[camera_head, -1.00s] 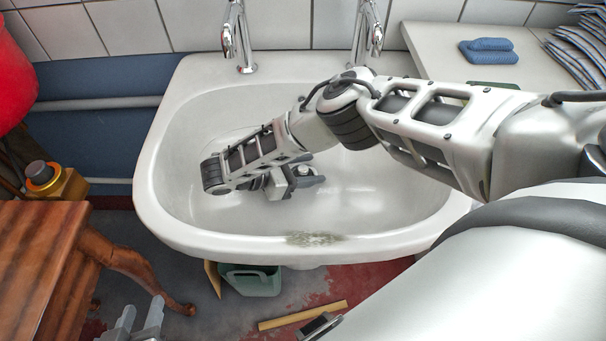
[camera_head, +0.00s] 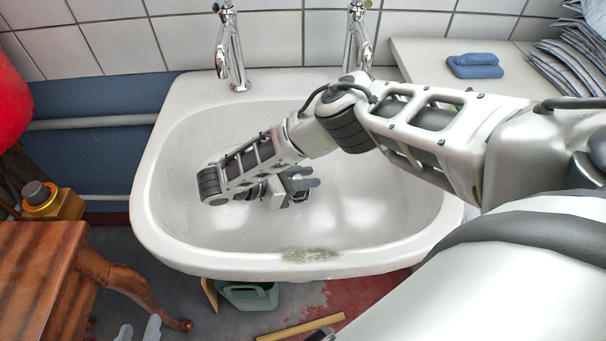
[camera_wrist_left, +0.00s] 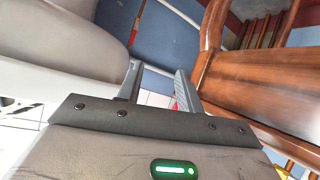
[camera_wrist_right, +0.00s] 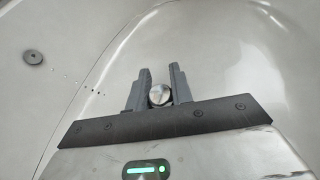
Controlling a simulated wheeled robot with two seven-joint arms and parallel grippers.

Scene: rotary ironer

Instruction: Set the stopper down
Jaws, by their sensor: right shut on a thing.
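My right gripper (camera_head: 304,184) is low inside the white basin (camera_head: 385,245), with its fingers pointing right. In the right wrist view my right gripper (camera_wrist_right: 160,84) is shut on the stopper (camera_wrist_right: 159,95), a small round shiny metal piece between the fingers. In the left wrist view my left gripper (camera_wrist_left: 158,84) is open and empty, between the basin and the wooden table.
Two chrome taps (camera_head: 231,55) (camera_head: 357,40) stand at the basin's back. A wooden table (camera_head: 40,275) is at left. A folded blue cloth (camera_head: 474,66) lies on the counter at right. A green container (camera_head: 248,295) sits beneath the basin. A round fitting (camera_wrist_right: 34,57) shows in the basin wall.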

